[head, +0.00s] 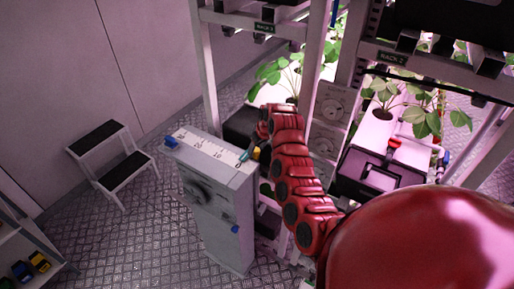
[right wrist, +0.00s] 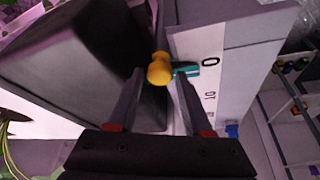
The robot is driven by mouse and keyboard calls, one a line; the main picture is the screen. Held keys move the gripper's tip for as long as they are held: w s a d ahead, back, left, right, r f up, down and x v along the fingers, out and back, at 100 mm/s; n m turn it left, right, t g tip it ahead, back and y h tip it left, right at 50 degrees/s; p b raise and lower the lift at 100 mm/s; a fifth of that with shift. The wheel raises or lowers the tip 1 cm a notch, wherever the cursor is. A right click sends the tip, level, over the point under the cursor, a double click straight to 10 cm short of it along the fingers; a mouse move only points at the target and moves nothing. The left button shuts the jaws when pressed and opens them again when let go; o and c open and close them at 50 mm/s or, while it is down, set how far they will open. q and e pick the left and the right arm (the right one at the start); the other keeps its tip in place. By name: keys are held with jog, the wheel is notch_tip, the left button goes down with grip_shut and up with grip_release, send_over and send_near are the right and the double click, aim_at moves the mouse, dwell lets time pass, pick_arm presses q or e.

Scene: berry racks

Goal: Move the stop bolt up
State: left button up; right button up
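The stop bolt shows in the right wrist view as a yellow round knob (right wrist: 159,69) with a teal pointer (right wrist: 187,70) beside a white scale strip. The pointer is next to the mark 0. In the head view the yellow knob (head: 256,153) and teal pointer (head: 245,156) are at the right end of the scale on the grey cabinet (head: 212,190). My right gripper (right wrist: 160,77) is open, its two dark fingers on either side of the knob, with the knob around the fingertips. A gap shows beside the knob; contact cannot be told. My left gripper is out of view.
A blue part (head: 170,142) sits at the scale's far left end. Plant racks (head: 314,60) and a black-topped box (head: 380,172) stand to the right. A white step stool (head: 112,160) stands on the left. Metal floor (head: 110,235) before the cabinet is clear.

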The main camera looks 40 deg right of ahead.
grip_shut()
dwell(1.2)
